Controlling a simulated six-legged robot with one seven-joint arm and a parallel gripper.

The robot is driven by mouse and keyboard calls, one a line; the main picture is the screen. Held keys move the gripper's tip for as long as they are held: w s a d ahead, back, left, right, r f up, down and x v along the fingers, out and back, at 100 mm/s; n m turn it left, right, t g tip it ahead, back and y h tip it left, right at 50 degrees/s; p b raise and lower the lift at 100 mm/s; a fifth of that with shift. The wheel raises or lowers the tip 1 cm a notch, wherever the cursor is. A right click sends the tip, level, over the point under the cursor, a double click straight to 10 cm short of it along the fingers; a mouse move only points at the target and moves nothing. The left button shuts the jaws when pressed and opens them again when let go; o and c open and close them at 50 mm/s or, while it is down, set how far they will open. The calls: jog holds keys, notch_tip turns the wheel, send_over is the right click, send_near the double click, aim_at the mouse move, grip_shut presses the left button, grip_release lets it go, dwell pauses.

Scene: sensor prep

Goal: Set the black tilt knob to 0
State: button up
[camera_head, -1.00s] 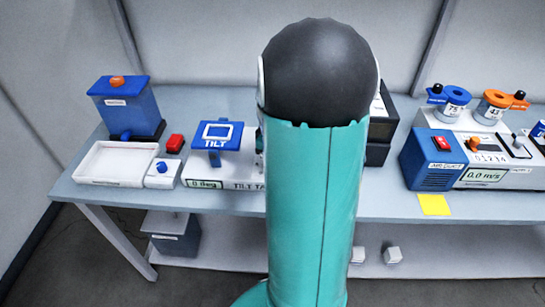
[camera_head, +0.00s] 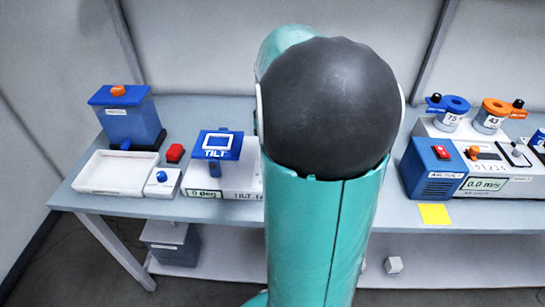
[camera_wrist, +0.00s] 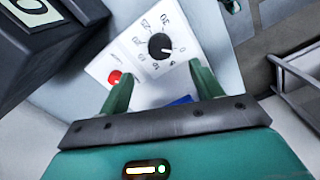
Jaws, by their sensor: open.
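In the wrist view a black tilt knob (camera_wrist: 160,46) sits on a white panel (camera_wrist: 185,18) with a printed scale around it, numbers running from 0 up to 30. A white pointer mark shows on the knob's side toward the 0, but it is small. My gripper (camera_wrist: 162,86) is open, its two green fingers apart and short of the knob, with nothing between them touching. In the head view the tilt table's blue plate (camera_head: 217,145) stands on its white base (camera_head: 236,178), with a display (camera_head: 204,193) that appears to read 0 deg. My arm hides the knob there.
In the wrist view a red button (camera_wrist: 115,77) is beside the knob, and a dark box (camera_wrist: 40,45) is at upper left. In the head view a white tray (camera_head: 117,172) and blue container (camera_head: 130,115) are left; a blue blower (camera_head: 432,170) is right.

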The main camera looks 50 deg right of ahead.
notch_tip(320, 180, up, 4)
jog(key=shift+r, duration=0.1)
dwell(0.6)
jog(key=a+r+m+t+h, duration=0.15)
jog(key=a+r, duration=0.25)
jog(key=a, duration=1.1)
jog(key=s+a+m+t, duration=0.1)
jog(key=s+a+t, duration=0.1)
jog(key=a, duration=0.5)
jog(key=s+a+m+t+y, duration=0.1)
jog(key=s+a, duration=0.3)
jog(key=a, duration=0.4)
jog(key=shift+s+f+t, duration=0.25)
jog(key=shift+f+t, duration=0.2)
jog(key=shift+t, duration=0.1)
jog(key=shift+y, duration=0.25)
jog(key=shift+c, duration=0.5)
